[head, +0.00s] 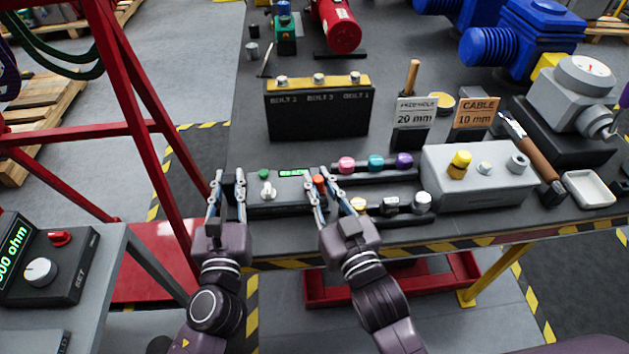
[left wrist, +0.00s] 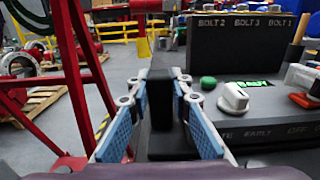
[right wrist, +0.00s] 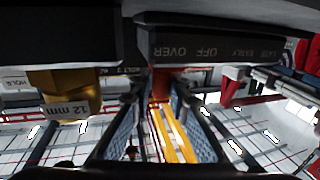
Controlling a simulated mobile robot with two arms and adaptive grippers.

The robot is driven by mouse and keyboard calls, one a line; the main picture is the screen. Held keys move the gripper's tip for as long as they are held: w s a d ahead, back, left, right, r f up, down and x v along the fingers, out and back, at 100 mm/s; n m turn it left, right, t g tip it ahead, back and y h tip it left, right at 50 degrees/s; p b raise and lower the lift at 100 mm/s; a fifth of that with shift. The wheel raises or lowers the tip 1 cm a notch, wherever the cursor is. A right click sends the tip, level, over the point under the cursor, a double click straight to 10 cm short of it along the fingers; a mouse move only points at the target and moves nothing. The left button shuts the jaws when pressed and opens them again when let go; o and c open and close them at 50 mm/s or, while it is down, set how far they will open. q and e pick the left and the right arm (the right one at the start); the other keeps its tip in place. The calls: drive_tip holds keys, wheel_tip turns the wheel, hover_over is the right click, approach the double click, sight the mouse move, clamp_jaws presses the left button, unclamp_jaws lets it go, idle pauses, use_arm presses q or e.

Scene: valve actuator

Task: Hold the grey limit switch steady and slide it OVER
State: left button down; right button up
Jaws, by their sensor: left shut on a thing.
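The grey-topped switch box (head: 290,188) lies near the front edge of the bench, with a pale switch knob (head: 267,191) towards its left. In the left wrist view the knob (left wrist: 233,97) stands above a label row that includes EARLY and OFF. My left gripper (head: 228,180) is shut on the dark upright end piece (left wrist: 161,105) at the box's left. My right gripper (head: 320,175) is at the box's right end, around or just over the red button (head: 320,183). Its fingers are apart. In the right wrist view the fingers (right wrist: 155,100) are under the box's lettered front face (right wrist: 200,48).
A black bolt rack (head: 318,112) stands behind the box. Coloured knobs (head: 376,162) and a grey block with plugs (head: 480,185) are to the right. The bench edge is striped. A red frame (head: 130,110) rises close to my left arm.

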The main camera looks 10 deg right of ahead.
use_arm(q)
drive_tip(key=shift+f, duration=0.35)
use_arm(e)
drive_tip(key=o, duration=0.4)
drive_tip(key=shift+d, duration=0.2)
drive_tip(key=shift+s+f, duration=0.1)
drive_tip(key=shift+s, duration=0.45)
use_arm(q)
drive_tip(key=shift+a, duration=0.1)
use_arm(e)
drive_tip(key=v, duration=1.1)
drive_tip(key=shift+d, duration=0.1)
use_arm(q)
drive_tip(key=shift+r, duration=0.1)
drive_tip(key=c, duration=1.7)
unclamp_jaws()
drive_tip(key=shift+c, duration=0.2)
drive_tip(key=shift+o, duration=0.3)
drive_tip(key=shift+r, duration=0.1)
